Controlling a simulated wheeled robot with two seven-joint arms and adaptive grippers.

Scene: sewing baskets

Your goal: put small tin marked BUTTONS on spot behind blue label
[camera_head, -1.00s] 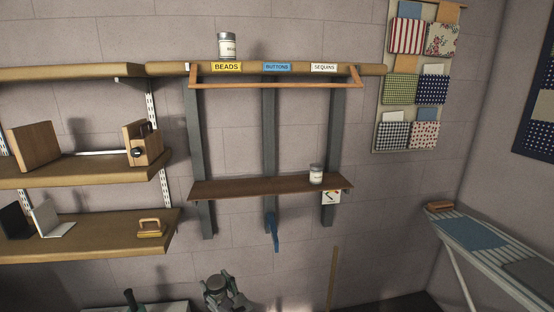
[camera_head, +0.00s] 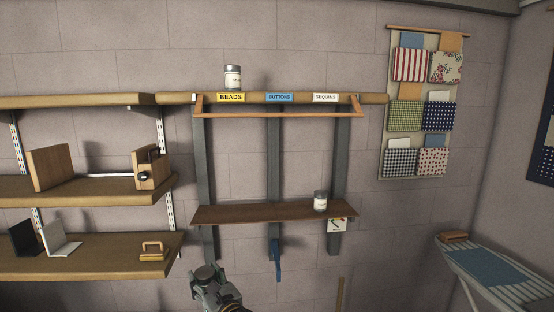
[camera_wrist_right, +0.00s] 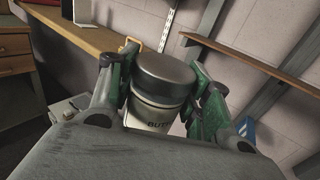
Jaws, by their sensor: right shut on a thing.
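My right gripper (camera_head: 207,281) is low in the head view, in front of and below the lower brown shelf. It is shut on a small tin with a dark grey lid (camera_wrist_right: 165,68). The tin's pale label (camera_wrist_right: 150,117) shows "BUT", the rest hidden, between the green fingers in the right wrist view. The blue BUTTONS label (camera_head: 279,97) is in the middle of the upper shelf's front edge, and no tin shows behind it. A tin (camera_head: 233,78) stands behind the yellow BEADS label (camera_head: 231,97). My left gripper is not in view.
A white SEQUINS label (camera_head: 325,97) is right of the blue one, with no tin behind it. Another tin (camera_head: 320,201) stands on the lower brown shelf (camera_head: 258,213). A wooden rail (camera_head: 280,115) runs in front of the upper shelf. Wooden shelves (camera_head: 85,190) are at left.

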